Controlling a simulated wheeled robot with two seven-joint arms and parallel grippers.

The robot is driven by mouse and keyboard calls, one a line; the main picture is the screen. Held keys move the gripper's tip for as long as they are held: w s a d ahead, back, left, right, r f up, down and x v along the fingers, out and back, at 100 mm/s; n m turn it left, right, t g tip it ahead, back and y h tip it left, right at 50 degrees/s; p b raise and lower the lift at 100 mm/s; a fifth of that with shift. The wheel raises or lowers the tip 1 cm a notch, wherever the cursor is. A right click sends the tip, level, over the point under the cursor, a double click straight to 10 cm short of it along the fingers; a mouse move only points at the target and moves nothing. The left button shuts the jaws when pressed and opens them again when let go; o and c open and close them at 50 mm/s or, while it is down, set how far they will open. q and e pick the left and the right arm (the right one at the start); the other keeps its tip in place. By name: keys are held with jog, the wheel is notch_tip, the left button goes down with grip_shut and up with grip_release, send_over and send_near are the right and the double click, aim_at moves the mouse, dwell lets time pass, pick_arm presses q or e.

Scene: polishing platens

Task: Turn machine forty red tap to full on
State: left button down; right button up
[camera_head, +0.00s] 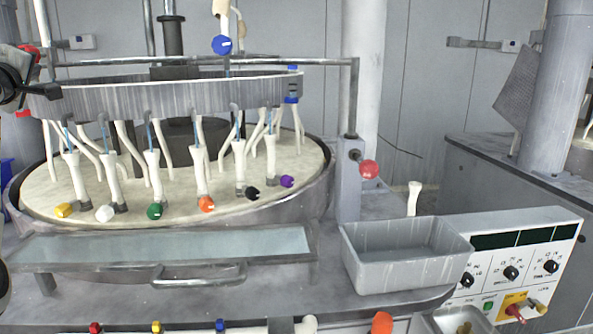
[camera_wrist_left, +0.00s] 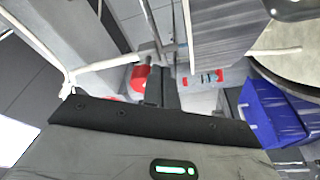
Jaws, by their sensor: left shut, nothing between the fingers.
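A red tap (camera_head: 32,52) shows at the far left in the head view, partly hidden behind my dark left gripper (camera_head: 48,92). The gripper is at the left end of the grey ring-shaped trough. In the left wrist view a red part (camera_wrist_left: 139,77), likely the same tap, sits just left of the shut fingers (camera_wrist_left: 162,78), beside a pale pipe. Nothing is between the fingers. I cannot tell whether the fingers touch the red part, or how far the tap is turned. No machine number is readable. My right gripper is not in view.
The grey trough (camera_head: 170,97) hangs over a round platen with several coloured taps, including an orange one (camera_head: 206,204). A red knob (camera_head: 369,169) is on the post at right. A grey bin (camera_head: 400,270) stands near a control panel (camera_head: 520,240).

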pick_arm(q)
jog(key=a+b+v, duration=0.1)
jog(key=b+v, duration=0.4)
jog(key=v, duration=0.1)
jog(key=shift+s+r, duration=0.15)
